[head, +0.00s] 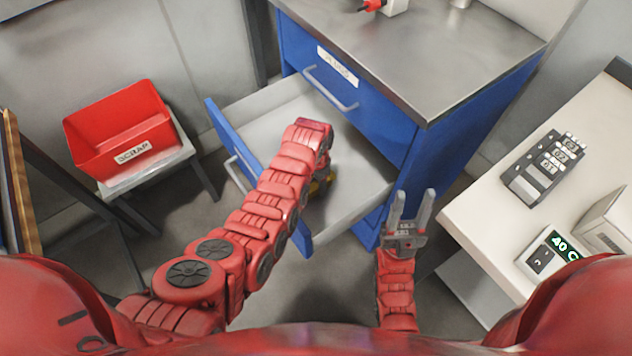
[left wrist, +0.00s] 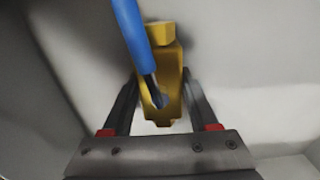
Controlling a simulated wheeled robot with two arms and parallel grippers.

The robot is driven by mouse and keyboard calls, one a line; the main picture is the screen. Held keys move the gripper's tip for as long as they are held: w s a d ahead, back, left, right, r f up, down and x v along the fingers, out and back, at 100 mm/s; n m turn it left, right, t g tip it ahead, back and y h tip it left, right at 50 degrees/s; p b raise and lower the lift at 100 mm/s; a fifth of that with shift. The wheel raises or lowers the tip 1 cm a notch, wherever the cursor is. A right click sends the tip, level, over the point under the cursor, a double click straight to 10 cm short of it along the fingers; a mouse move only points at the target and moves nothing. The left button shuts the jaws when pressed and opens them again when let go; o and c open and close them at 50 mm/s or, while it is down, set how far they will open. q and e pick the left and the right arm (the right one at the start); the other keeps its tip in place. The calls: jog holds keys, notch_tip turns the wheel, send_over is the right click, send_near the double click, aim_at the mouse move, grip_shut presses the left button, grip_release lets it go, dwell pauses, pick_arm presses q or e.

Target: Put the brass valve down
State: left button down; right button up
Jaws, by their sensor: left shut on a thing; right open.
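The brass valve (left wrist: 163,85), a yellow body with a blue lever handle (left wrist: 133,35), is between the fingers of my left gripper (left wrist: 160,105) in the left wrist view. My left gripper is shut on it. In the head view my left arm reaches over the open drawer and hides most of the valve; only a bit of yellow (head: 318,186) shows beside the wrist. The pale drawer floor lies behind the valve; I cannot tell whether the valve touches it. My right gripper (head: 411,208) is open and empty, in front of the blue cabinet.
The open drawer (head: 362,205) has a pale interior and a blue front. The blue cabinet (head: 460,150) has a steel top and a closed upper drawer. A red SCRAP bin (head: 105,120) stands on a stand at left. A white table (head: 490,215) at right holds devices.

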pick_arm(q)
jog(key=shift+f, duration=0.1)
jog(key=shift+c, duration=0.8)
grip_release()
jog(key=shift+r, duration=0.2)
notch_tip(320, 180, up, 8)
jog(key=shift+r, duration=0.25)
notch_tip(320, 180, up, 3)
jog(key=shift+r+p, duration=0.2)
jog(key=shift+p, duration=0.7)
